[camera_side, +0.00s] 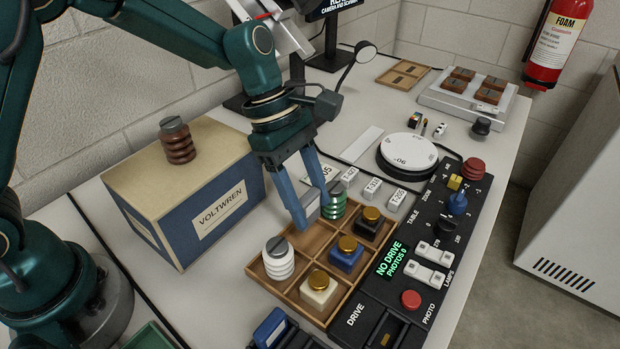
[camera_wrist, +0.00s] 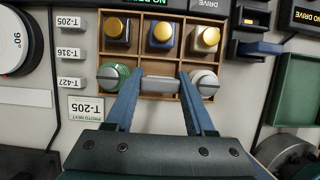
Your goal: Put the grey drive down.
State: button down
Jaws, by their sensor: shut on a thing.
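The grey drive (camera_wrist: 160,83) is a small flat-ended block, gripped between the two blue fingers of my gripper (camera_wrist: 160,90). In the side view my gripper (camera_side: 312,210) points down at the wooden tray (camera_side: 258,270), and the drive is mostly hidden by the fingers. The drive lines up with the compartment between the green ribbed piece (camera_side: 335,206) and the white ribbed piece (camera_side: 279,262). In the wrist view these pieces flank the fingers closely. I cannot tell whether the drive touches the tray floor.
The tray's other row holds black, blue and cream gold-topped pieces (camera_side: 347,254). A control panel (camera_side: 408,262) reading NO DRIVE runs along the tray's right. The VOLTWREN box (camera_side: 187,200) with a brown ribbed piece on top stands left. A white turntable (camera_side: 407,152) sits behind.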

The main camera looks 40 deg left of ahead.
aim_at(308, 217)
jog(key=shift+f, duration=1.85)
jog(key=shift+f, duration=0.1)
jog(key=shift+c, duration=1.3)
grip_release()
jog(key=v, duration=1.2)
jog(key=s+a+m+t+y, duration=0.1)
jog(key=s+a+m, duration=0.1)
jog(key=s+m, duration=0.2)
jog(key=s+a+r+m+t+y, duration=0.1)
jog(key=s+a+m+t+y, duration=0.1)
jog(key=s+m, duration=0.3)
jog(key=s+a+r+m+t+y, duration=0.1)
jog(key=s+a+m+t, duration=0.1)
jog(key=s+a+m, duration=0.2)
jog(key=shift+s+r+m, duration=0.1)
jog(key=shift+s+m, duration=0.05)
jog(key=shift+m, duration=0.75)
jog(key=shift+s+r+m, duration=0.1)
jog(key=shift+r+m, duration=0.05)
jog(key=shift+m, duration=0.75)
jog(key=shift+s+a+f+m+t+y, duration=0.25)
jog(key=shift+s+a+m+t+y, duration=0.1)
jog(key=shift+m, duration=0.35)
